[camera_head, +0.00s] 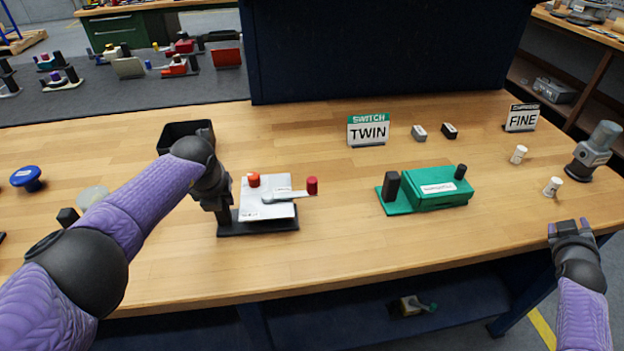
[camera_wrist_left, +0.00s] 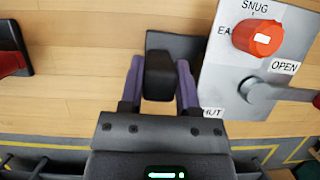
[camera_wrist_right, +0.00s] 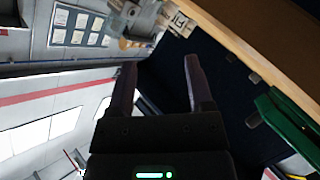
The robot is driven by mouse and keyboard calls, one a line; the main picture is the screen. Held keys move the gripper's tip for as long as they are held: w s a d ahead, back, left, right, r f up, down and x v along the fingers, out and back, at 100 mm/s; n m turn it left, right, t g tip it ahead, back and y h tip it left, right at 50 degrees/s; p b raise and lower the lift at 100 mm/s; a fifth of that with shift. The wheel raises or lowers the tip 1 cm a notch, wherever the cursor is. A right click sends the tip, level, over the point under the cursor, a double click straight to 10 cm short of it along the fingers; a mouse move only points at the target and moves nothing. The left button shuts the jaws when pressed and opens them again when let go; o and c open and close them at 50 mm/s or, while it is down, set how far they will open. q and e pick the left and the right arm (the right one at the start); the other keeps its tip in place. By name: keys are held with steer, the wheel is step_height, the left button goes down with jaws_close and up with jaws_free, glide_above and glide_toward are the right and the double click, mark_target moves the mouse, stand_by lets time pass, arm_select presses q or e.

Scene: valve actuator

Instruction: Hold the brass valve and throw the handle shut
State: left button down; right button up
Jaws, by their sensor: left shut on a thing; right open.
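The valve fixture (camera_head: 268,197) is a silver plate on a black base; no brass colour shows on it. It carries an orange knob (camera_wrist_left: 258,38) labelled SNUG and a grey lever handle (camera_head: 285,197) with a red end grip (camera_head: 312,186). In the left wrist view the handle points right, beside the OPEN label (camera_wrist_left: 285,66); a partly hidden SHUT label lies lower left. My left gripper (camera_wrist_left: 158,78) is shut on the fixture's black post (camera_wrist_left: 159,70). My right gripper (camera_head: 569,226) is open and empty at the table's right front edge, far from the handle.
A green box fixture (camera_head: 440,194) with black posts stands to the right. Behind are the SWITCH TWIN sign (camera_head: 368,130), a FINE sign (camera_head: 521,118) and a black bin (camera_head: 185,134). White cylinders and a grey device (camera_head: 594,155) stand far right. The front middle is clear.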

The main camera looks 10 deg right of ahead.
steer(key=w+a+r+n+t+y, duration=0.25)
steer(key=w+a+r+n, duration=0.3)
steer(key=n, duration=0.35)
steer(key=n+t+y, duration=0.4)
steer(key=n+y, duration=0.4)
steer(key=n, duration=1.5)
glide_toward(314, 184)
steer(key=w+d, duration=0.1)
steer(key=d, duration=0.3)
steer(key=w+d+f, duration=0.1)
steer(key=d, duration=0.3)
steer(key=w+d, duration=0.1)
steer(key=d, duration=0.4)
steer(key=shift+w+f, duration=0.15)
steer(key=shift+f, duration=0.2)
steer(key=s+a+n+y, duration=0.4)
steer(key=a+n, duration=0.3)
steer(key=a, duration=0.3)
steer(key=x, duration=0.3)
steer(key=r+x, duration=0.1)
steer(key=x, duration=0.7)
steer(key=shift+a+r, duration=0.15)
steer(key=shift+a, duration=0.1)
steer(key=shift+w+a, duration=0.1)
steer(key=shift+w, duration=0.4)
steer(key=shift+c, duration=0.3)
jaws_close()
